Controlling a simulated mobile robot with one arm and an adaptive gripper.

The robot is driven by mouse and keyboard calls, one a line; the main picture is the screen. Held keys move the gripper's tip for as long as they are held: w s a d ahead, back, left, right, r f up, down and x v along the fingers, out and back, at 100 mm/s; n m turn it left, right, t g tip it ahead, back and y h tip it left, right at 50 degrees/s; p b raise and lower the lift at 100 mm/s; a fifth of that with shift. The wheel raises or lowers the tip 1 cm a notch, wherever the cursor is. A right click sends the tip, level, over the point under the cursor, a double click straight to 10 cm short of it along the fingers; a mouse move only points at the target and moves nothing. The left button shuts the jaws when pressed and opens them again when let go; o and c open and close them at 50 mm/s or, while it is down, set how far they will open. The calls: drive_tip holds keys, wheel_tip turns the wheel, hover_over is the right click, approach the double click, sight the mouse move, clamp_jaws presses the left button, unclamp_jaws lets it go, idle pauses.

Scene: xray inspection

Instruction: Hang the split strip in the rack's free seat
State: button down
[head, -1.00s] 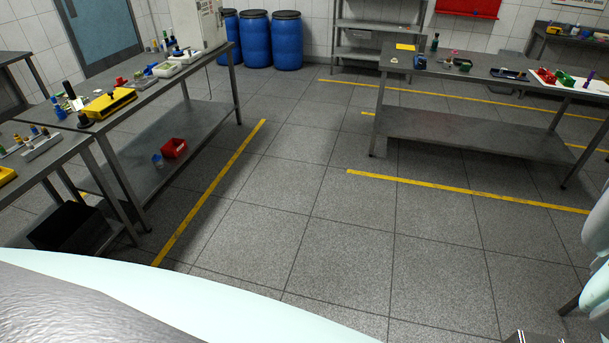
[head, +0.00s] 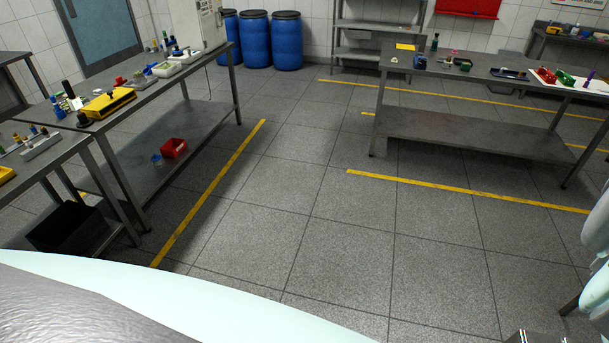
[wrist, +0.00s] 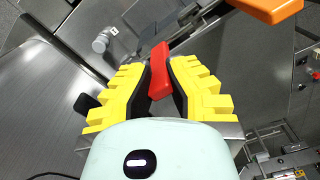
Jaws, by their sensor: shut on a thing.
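My gripper (wrist: 162,83) shows in the wrist view with its yellow stepped fingers and dark inner pads. It is shut on a red elongated piece (wrist: 161,62), which sticks out beyond the fingertips, tilted. I cannot tell from its visible part whether it is the split strip; its lower end is hidden between the pads. The gripper is outside the head view. I cannot clearly make out the rack or its free seat in either view.
In the wrist view an orange block (wrist: 268,8) is at the top right, and a grey cylindrical fitting (wrist: 102,41) is beyond the fingers. In the head view, a bench with a yellow case (head: 109,102) is at left, another bench (head: 455,68) at right, with clear floor between.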

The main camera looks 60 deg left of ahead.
drive_tip(key=shift+f+b, duration=0.4)
drive_tip(key=shift+f, duration=0.15)
drive_tip(key=c, duration=1.1)
unclamp_jaws()
drive_tip(key=shift+o, duration=0.2)
drive_tip(key=shift+r, duration=0.1)
wheel_tip(320, 180, up, 12)
drive_tip(key=shift+s+a+f, duration=0.1)
